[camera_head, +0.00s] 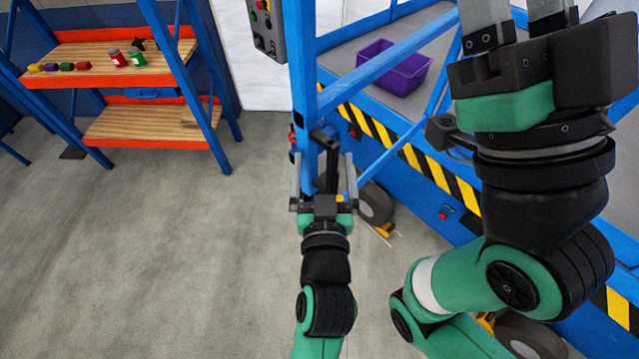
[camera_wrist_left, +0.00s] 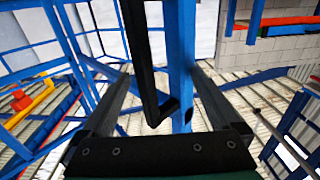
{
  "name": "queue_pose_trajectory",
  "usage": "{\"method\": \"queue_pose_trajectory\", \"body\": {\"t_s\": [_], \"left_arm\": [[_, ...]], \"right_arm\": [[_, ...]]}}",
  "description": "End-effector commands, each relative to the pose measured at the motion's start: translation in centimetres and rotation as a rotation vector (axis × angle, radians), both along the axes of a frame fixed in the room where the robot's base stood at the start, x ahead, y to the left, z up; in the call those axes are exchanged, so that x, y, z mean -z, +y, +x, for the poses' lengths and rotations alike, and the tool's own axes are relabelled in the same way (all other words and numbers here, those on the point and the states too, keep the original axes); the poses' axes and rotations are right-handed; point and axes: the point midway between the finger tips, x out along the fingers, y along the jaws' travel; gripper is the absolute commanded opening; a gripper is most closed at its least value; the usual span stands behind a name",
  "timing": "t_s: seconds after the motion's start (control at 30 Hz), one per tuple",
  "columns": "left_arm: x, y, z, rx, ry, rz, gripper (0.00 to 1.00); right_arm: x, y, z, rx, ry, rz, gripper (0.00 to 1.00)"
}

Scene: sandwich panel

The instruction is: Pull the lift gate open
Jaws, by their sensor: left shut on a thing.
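The lift gate is a blue tube frame (camera_head: 388,66) on the side of the blue lift. A black bar handle (camera_head: 331,172) stands by the blue post. My left gripper (camera_head: 323,174) is at this handle, one finger on each side, and is shut on it. In the left wrist view the handle (camera_wrist_left: 139,60) runs down between the two fingers, in front of a blue post (camera_wrist_left: 181,65). My right gripper (camera_head: 518,18) is raised at the top right; its fingertips are out of frame, so its opening cannot be judged.
A purple bin (camera_head: 390,68) sits on the lift platform (camera_head: 345,58). Yellow-black striping (camera_head: 432,170) edges the platform, with a wheel (camera_head: 375,205) below. A control box (camera_head: 265,30) hangs near the post. A shelf (camera_head: 75,80) holds small items at left. The grey floor (camera_head: 180,230) is clear.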

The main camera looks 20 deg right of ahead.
Motion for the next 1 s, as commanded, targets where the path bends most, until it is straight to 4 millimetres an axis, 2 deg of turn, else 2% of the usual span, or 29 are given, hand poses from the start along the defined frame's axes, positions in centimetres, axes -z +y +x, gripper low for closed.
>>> {"method": "queue_pose_trajectory", "body": {"t_s": [0.07,0.4,0.5,0.67,1.0], "left_arm": [[0.3,-0.3,-1.4,0.02,0.008,-0.008,0.5],[0.3,3.5,-8.0,0.003,0.002,0.002,0.5],[0.1,4.3,-9.3,0.0,0.002,0.005,0.5],[0.1,4.8,-10.2,-0.003,0.0,0.007,0.5],[0.1,4.8,-10.2,-0.004,0.0,0.007,0.5]], "right_arm": [[0.1,0.0,0.0,0.0,0.0,0.0,0.5],[0.6,0.0,0.0,0.0,0.0,0.0,0.5],[0.2,0.0,0.0,0.0,0.0,0.0,0.5],[0.2,0.0,0.0,0.0,0.0,0.0,0.5],[0.2,0.0,0.0,0.0,0.0,0.0,0.5]]}}
